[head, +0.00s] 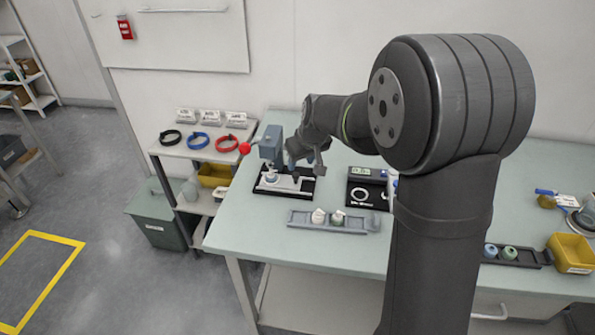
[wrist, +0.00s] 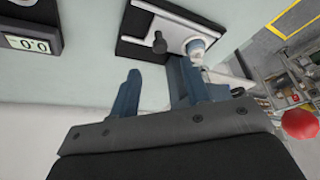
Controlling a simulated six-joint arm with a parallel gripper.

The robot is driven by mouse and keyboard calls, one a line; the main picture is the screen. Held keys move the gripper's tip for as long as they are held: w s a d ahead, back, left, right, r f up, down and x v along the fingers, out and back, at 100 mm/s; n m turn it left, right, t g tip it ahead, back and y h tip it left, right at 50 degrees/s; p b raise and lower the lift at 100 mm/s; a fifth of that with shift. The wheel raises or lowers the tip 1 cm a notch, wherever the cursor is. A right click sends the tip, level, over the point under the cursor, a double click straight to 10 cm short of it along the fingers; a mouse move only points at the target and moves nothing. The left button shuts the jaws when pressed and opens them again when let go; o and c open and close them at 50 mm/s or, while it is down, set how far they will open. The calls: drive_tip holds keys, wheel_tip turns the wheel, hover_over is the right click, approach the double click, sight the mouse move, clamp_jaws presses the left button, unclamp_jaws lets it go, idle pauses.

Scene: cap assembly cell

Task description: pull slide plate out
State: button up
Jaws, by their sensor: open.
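The slide plate (head: 290,183) is a light metal plate on the black base of a small press (head: 271,146) at the left of the bench. In the wrist view the slide plate (wrist: 160,27) lies ahead of the fingers, with a dark upright knob (wrist: 159,43) on it. A white and blue round part (wrist: 197,48) sits at the plate's end, near the right finger. My gripper (head: 306,164) is over the right side of the press. In the wrist view my gripper (wrist: 158,82) is open, with nothing visible between its fingers and the knob beyond the tips.
A black device with a display (head: 367,188) stands right of the press. A grey tray (head: 300,220) with two small caps lies in front. The press's red ball (head: 245,149) sticks out left. Bare bench (head: 240,225) shows at the front left.

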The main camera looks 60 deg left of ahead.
sight(296, 174)
drive_tip(key=x, duration=0.6)
drive_tip(key=shift+a+f, duration=0.1)
drive_tip(key=shift+f, duration=0.15)
clamp_jaws()
